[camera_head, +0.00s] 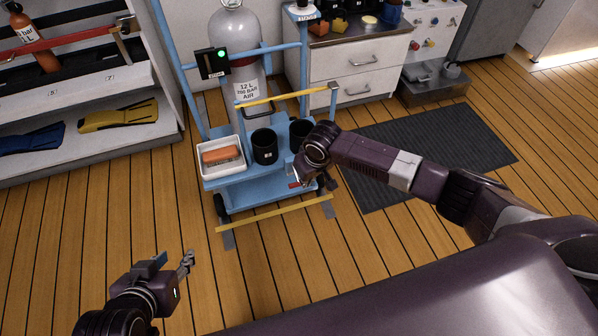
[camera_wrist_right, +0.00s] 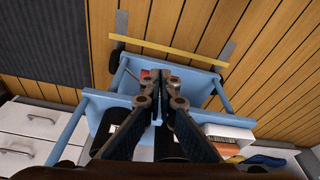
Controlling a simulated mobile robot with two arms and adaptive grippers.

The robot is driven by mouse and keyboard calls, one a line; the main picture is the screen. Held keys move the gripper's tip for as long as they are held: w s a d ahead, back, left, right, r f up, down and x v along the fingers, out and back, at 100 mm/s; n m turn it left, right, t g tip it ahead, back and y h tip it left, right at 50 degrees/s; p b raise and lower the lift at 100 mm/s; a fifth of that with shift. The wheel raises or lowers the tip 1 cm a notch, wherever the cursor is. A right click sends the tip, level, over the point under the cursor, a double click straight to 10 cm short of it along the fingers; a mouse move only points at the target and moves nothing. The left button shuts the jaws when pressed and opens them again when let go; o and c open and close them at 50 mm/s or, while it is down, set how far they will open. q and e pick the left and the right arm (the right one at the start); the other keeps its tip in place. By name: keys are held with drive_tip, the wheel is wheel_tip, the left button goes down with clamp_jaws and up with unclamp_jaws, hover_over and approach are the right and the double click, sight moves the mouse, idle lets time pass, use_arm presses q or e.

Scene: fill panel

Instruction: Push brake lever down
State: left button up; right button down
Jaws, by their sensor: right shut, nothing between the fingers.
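A small red piece, seemingly the brake lever (camera_head: 294,185), shows low at the front right of the blue cart (camera_head: 240,195).
The cart carries a grey gas cylinder (camera_head: 235,40), a white tray (camera_head: 222,172) with an orange-brown block, and black cups (camera_head: 265,146). A yellow bar (camera_head: 275,213) lies along its front. A dark mat (camera_head: 440,150) is on the right. Shelves (camera_head: 90,140) stand left.

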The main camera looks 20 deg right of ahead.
drive_tip(key=v, duration=1.2)
